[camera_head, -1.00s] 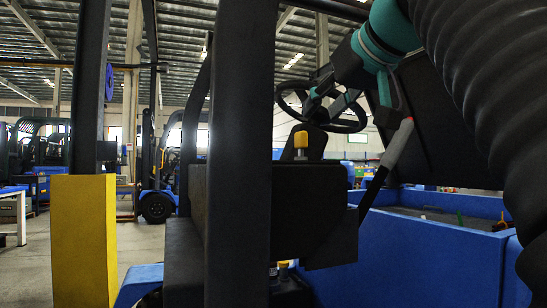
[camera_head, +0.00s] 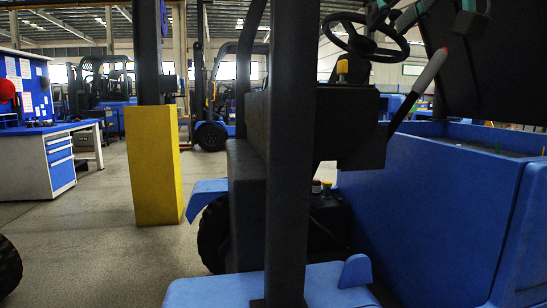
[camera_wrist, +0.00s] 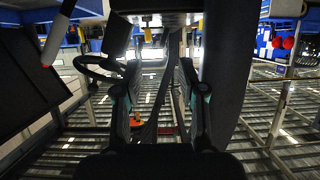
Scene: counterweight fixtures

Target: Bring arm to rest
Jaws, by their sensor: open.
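My gripper (camera_wrist: 160,95) shows in the wrist view with its two dark fingers spread wide apart. Nothing is held between them. The wrist picture appears upside down, with roof beams in its lower half. In the camera_head view, parts of my gripper (camera_head: 430,12) show at the top right edge, above and to the right of the forklift's steering wheel (camera_head: 364,36). The rest of my arm is outside that view. The steering wheel also shows in the wrist view (camera_wrist: 100,68), beside the left finger; I cannot tell the gap.
A blue forklift body (camera_head: 430,205) fills the right, with a dark upright post (camera_head: 290,150) in front. A lever (camera_head: 430,70) rises near the wheel. A yellow post (camera_head: 153,165) and a blue-and-white workbench (camera_head: 40,160) stand left. Open floor lies between them.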

